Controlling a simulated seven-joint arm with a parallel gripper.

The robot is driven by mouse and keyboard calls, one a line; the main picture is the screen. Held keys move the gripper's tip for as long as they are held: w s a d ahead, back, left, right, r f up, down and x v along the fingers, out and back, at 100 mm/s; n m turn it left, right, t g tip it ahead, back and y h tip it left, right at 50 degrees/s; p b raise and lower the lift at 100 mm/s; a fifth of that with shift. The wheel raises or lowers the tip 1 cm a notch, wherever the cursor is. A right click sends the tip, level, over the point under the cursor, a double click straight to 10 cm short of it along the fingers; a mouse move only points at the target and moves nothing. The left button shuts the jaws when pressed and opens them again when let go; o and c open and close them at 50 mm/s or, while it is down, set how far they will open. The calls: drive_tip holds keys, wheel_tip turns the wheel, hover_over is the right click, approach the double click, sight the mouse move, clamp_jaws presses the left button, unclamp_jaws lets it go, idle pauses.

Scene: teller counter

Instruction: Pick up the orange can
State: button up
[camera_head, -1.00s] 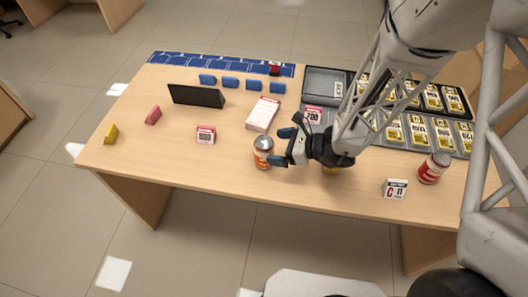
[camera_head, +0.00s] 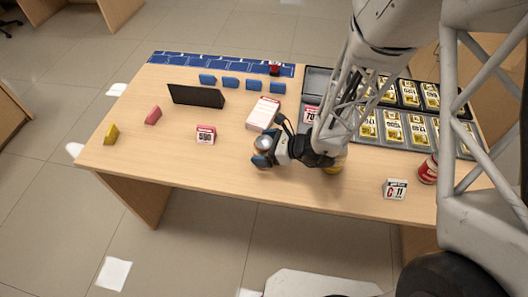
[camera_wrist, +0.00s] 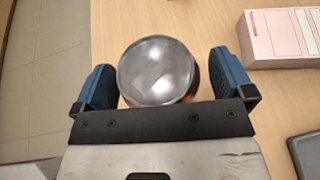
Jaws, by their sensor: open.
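The orange can (camera_wrist: 157,70) stands upright between the two blue fingers of my gripper (camera_wrist: 160,80) in the wrist view, its silver lid facing the camera. Small gaps show between the can and each finger, so the fingers are open around it. In the head view the can (camera_head: 264,144) is mostly hidden behind my gripper (camera_head: 268,148), near the front edge of the counter.
A white and pink pad (camera_head: 263,114) lies just behind the can. A red can (camera_head: 428,169) and a date block (camera_head: 395,189) stand at the right.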

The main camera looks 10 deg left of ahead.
idle(0.3)
drive_tip(key=c, duration=1.3)
drive_tip(key=shift+r, duration=0.2)
drive_tip(key=shift+r, duration=1.2)
drive_tip(key=s+d, duration=0.2)
drive_tip(key=s, duration=0.2)
drive_tip(key=s+d+r, duration=0.1)
drive_tip(key=s+d, duration=0.2)
drive_tip(key=s, duration=0.2)
drive_tip(key=s+d+r, duration=0.1)
drive_tip(key=s+d, duration=0.2)
drive_tip(key=s, duration=0.1)
drive_tip(key=shift+s+r, duration=0.15)
drive_tip(key=shift+s, duration=0.2)
